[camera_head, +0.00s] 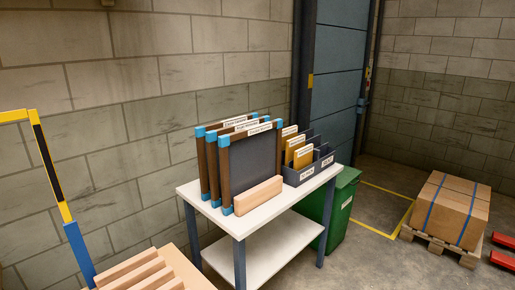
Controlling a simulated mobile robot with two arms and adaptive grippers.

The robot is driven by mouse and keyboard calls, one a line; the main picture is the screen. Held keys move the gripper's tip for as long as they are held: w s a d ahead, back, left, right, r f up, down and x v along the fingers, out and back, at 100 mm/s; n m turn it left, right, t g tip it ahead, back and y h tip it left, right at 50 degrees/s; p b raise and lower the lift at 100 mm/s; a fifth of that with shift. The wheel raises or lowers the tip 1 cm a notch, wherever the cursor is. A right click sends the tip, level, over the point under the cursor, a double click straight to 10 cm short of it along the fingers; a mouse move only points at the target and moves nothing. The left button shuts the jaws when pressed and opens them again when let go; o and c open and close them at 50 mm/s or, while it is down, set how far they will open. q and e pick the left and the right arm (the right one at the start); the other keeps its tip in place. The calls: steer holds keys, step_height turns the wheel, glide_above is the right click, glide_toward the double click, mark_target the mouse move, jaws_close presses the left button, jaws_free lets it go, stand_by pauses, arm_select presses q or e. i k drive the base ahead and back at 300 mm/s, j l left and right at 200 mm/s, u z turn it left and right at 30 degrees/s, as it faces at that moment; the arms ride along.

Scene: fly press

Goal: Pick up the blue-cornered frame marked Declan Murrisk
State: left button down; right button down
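Several brown-edged frames with blue corners stand upright, one behind another, on a white-topped table (272,222). They are the front frame (252,158) with a dark panel, the middle frame (213,168) and the rear frame (203,168). Each carries a white name label along its top edge. The lettering is too small for me to tell which one reads Declan Murrisk. The front frame hides most of the other two. A light wooden block (258,195) lies against the foot of the front frame. Neither of my grippers is in view.
Dark bins (302,176) holding yellow labelled envelopes (303,156) stand right of the frames. A green bin (342,208) stands beside the table. A strapped box (450,208) sits on a pallet at right. Wooden slats (140,272) and a yellow-and-blue post (78,250) are at lower left.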

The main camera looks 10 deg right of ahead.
mark_target(249, 157)
steer(key=i+l+u, duration=0.15)
steer(key=u, duration=0.2)
steer(key=i+l+u, duration=0.45)
steer(key=u, duration=0.25)
